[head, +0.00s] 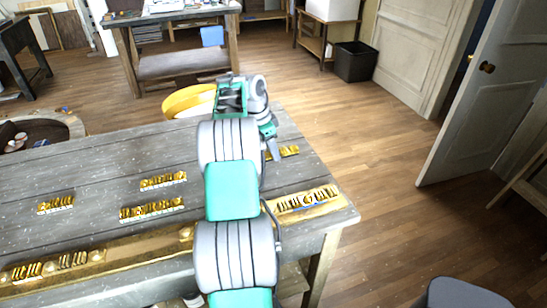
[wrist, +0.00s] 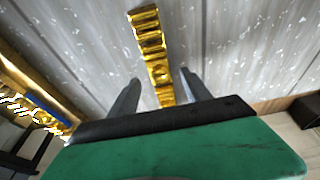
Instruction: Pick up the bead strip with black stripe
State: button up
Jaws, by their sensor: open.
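A gold bead strip (wrist: 152,40) lies on the grey tabletop in the wrist view, running between my gripper's fingers and partly hidden by the gripper's body. In the head view, a gold strip (head: 290,151) shows just right of my gripper (head: 272,150), partly covered by it. My gripper (wrist: 160,80) is open, with one finger on each side of the strip; I cannot tell its height above the table. No black stripe can be made out. Other gold strips lie on the table: one at left (head: 55,204), one at middle (head: 163,180) and one nearer (head: 152,209).
A gilt rail (head: 130,248) with ornaments runs along the table's front edge; its right piece (head: 305,202) has a blue mark. A yellow round object (head: 190,101) is beyond the table's back edge. A round wooden tub (head: 40,130) stands at left.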

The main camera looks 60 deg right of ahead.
jog(key=shift+d+f, duration=0.15)
jog(key=shift+f, duration=0.2)
jog(key=shift+c, duration=0.6)
grip_shut()
